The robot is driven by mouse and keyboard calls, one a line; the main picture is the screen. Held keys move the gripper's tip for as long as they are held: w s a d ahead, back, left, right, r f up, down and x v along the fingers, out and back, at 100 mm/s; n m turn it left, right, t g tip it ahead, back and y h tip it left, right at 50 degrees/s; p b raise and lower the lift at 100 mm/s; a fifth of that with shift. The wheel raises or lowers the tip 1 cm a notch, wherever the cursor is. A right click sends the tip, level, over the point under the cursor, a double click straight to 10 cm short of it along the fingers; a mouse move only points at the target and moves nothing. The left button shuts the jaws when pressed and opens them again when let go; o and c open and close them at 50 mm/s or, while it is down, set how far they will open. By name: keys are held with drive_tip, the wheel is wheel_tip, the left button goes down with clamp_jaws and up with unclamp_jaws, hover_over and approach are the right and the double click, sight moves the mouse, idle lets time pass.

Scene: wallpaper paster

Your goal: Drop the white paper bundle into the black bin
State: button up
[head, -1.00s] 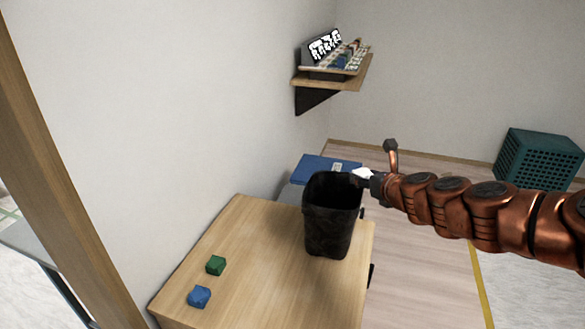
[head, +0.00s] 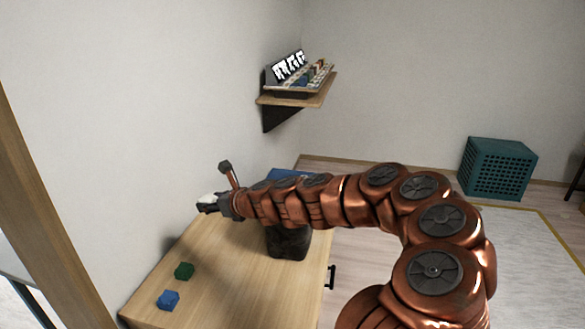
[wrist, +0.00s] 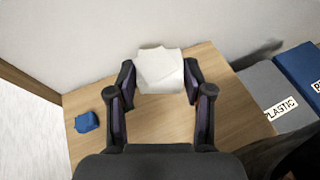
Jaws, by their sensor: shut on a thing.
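The white paper bundle (wrist: 160,70) is between the two fingers of my gripper (wrist: 159,76) in the wrist view, and the fingers are shut on it. In the head view the bundle (head: 206,197) shows as a small white patch at the tip of my gripper (head: 208,204). The gripper is over the wooden cabinet top (head: 225,285), left of the black bin and close to the wall. The black bin (head: 288,244) stands on the cabinet; my arm crosses in front of it and hides its upper part and opening.
A green block (head: 184,271) and a blue block (head: 168,299) lie on the cabinet's near left. A wall shelf (head: 300,97) holds a display. Beyond the cabinet are a grey lid labelled PLASTIC (wrist: 277,92) and a blue lid (wrist: 302,72). A teal crate (head: 498,168) stands on the floor.

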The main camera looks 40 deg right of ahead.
drive_tip(key=s+d+r+n+g+y+p, duration=0.1)
drive_tip(key=s+d+r+y+p, duration=0.1)
drive_tip(key=d, duration=0.6)
drive_tip(key=s+d+r+n+g+y+p, duration=0.1)
drive_tip(key=s+d+n+p, duration=0.1)
drive_tip(key=d, duration=0.6)
drive_tip(key=s+d+r+n+y+p, duration=0.1)
drive_tip(key=s+d+r+y+p, duration=0.15)
drive_tip(key=d, duration=0.65)
wheel_tip(320, 180, down, 7)
drive_tip(key=b, duration=0.5)
drive_tip(key=shift+s+a+r+h+b, duration=0.15)
drive_tip(key=shift+a+r+h+b, duration=0.05)
drive_tip(key=shift+h+b, duration=0.2)
drive_tip(key=o, duration=1)
drive_tip(key=shift+c, duration=0.2)
drive_tip(key=v, duration=1.2)
drive_tip(key=shift+r, duration=0.3)
